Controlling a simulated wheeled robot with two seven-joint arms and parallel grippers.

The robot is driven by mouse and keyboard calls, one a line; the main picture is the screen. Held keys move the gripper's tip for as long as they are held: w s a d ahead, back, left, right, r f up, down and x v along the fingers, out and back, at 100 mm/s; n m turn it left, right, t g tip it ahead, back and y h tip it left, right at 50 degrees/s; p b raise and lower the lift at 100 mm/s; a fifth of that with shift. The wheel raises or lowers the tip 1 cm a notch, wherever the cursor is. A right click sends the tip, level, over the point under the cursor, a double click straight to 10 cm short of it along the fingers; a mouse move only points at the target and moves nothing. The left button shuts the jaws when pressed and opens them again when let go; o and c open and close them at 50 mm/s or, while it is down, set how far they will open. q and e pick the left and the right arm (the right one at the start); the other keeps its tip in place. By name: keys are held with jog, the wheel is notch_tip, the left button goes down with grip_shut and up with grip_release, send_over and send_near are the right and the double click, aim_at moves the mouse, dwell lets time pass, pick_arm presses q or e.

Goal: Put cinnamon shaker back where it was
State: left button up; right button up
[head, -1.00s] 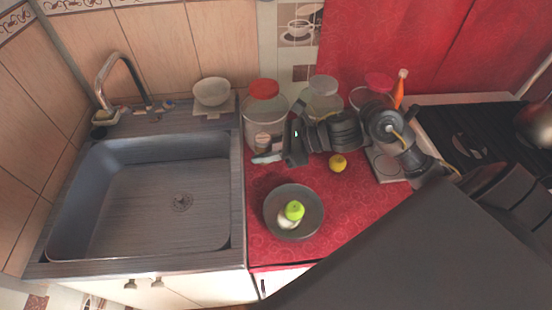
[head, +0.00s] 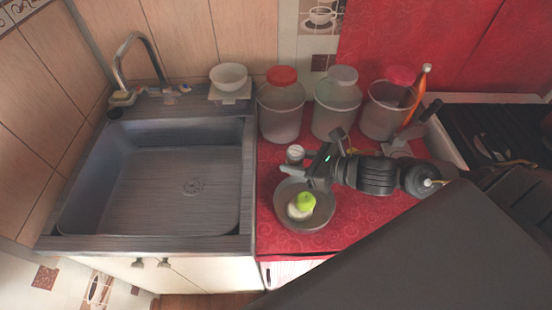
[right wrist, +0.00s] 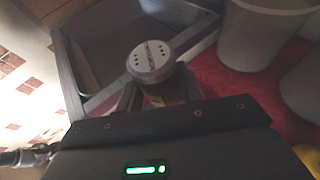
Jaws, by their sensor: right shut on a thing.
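The cinnamon shaker (head: 295,154) is a small container with a pale grey lid, just behind the plate in the head view. My left gripper is not in view.
A grey plate (head: 318,222) holds a green-and-white fruit (head: 304,203). Jars with red (head: 281,118), grey (head: 337,112) and pink (head: 388,110) lids stand along the back. The sink (head: 170,190) is left. The red counter's front right (head: 345,236) is clear.

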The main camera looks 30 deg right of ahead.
jog(key=w+d+f, duration=0.1)
jog(key=w+f, duration=0.2)
jog(key=w, duration=0.5)
jog(key=b, duration=0.3)
send_over(277, 161)
jog(key=s, duration=0.1)
notch_tip(277, 161, down, 6)
jog(key=shift+a+r, duration=0.1)
jog(key=shift+r, duration=0.1)
jog(key=shift+w+f, duration=0.15)
jog(key=shift+w, duration=0.05)
jog(key=shift+w+f, duration=0.15)
jog(key=shift+f, duration=0.1)
jog(key=f+b, duration=0.1)
jog(key=f, duration=0.2)
jog(key=shift+w+f+b, duration=0.2)
jog(key=shift+f+b, duration=0.1)
jog(key=shift+b, duration=0.1)
jog(key=shift+r, duration=0.1)
jog(key=shift+f, duration=0.2)
jog(key=o, duration=1)
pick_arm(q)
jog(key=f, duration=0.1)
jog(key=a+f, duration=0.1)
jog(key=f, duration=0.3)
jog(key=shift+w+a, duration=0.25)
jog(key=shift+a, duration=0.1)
